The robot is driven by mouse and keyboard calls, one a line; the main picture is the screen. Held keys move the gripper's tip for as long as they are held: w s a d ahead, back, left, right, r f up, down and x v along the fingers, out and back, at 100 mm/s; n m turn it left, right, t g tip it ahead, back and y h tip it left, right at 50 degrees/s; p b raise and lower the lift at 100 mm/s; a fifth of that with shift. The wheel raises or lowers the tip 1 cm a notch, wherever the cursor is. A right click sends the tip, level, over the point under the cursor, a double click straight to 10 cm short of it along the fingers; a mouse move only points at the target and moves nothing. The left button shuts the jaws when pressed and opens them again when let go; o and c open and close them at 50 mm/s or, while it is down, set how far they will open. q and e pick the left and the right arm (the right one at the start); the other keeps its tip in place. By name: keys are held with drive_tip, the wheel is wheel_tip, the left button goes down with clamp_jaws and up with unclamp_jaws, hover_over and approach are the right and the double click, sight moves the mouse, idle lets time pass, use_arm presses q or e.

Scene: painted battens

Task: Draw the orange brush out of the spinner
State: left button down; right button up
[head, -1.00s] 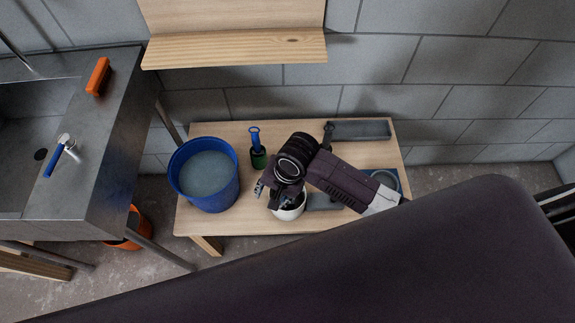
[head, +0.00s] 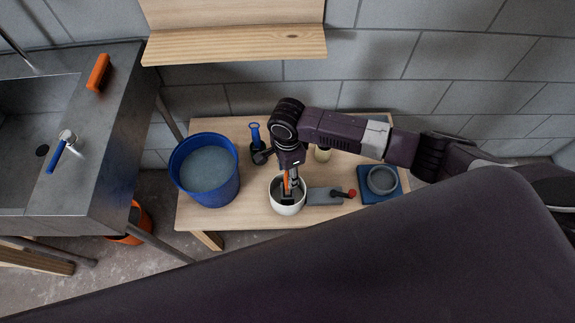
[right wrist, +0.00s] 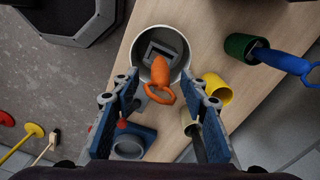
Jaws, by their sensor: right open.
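The orange brush (right wrist: 161,72) stands handle-up in a pale round pot, which I take for the spinner (right wrist: 137,44), with a grey square piece inside. In the head view the pot (head: 287,209) is on the bench, and a little of the orange brush (head: 287,183) shows. My right gripper (right wrist: 160,105) is open, pointing down above the pot. In the right wrist view its fingers lie on either side of the ring at the handle's end, with gaps on both sides. The brush's lower end is hidden in the pot. My left gripper is not in view.
A blue bucket (head: 208,140) stands left on the bench. A green pot (right wrist: 238,46) holds a blue-handled tool, beside a yellow pot (right wrist: 218,90).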

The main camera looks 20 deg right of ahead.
drive_tip(key=shift+f, duration=1.15)
clamp_jaws()
drive_tip(key=c, duration=0.6)
unclamp_jaws()
clamp_jaws()
drive_tip(key=shift+r, duration=0.15)
